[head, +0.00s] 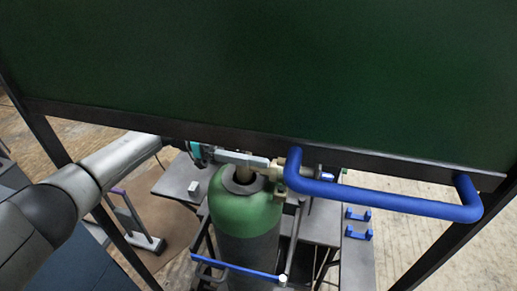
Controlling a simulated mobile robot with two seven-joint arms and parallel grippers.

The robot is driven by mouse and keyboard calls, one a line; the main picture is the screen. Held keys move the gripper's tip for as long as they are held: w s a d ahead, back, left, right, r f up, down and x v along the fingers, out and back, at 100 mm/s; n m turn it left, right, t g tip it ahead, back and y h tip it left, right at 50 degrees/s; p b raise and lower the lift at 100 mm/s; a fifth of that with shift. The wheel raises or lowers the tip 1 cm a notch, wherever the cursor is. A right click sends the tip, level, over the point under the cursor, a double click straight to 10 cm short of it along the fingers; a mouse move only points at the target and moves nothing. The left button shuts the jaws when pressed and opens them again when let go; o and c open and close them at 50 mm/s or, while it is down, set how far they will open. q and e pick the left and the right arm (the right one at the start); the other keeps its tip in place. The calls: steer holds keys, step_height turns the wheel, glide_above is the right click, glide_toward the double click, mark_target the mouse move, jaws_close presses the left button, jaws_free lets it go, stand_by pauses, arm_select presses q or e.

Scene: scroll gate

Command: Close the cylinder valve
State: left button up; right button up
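The gas cylinder (232,212) stands upright below the dark green panel, with a green shoulder and a darker body. The brass-coloured valve (260,164) is at its top, partly hidden by my gripper and the panel's lower edge. My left arm comes in from the left, and my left gripper (246,159) is right at the valve, over the cylinder's neck. Its fingers are too small and too covered to tell whether they are shut on the valve. My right gripper is not in view.
A large dark green panel (270,65) in a dark frame fills the upper view, close above my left gripper. A blue handle (390,200) sticks out from its lower edge. A cart with a blue bar (240,270) surrounds the cylinder. Grey tables (175,180) stand behind.

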arm_select(q)
steer(key=o, duration=1.2)
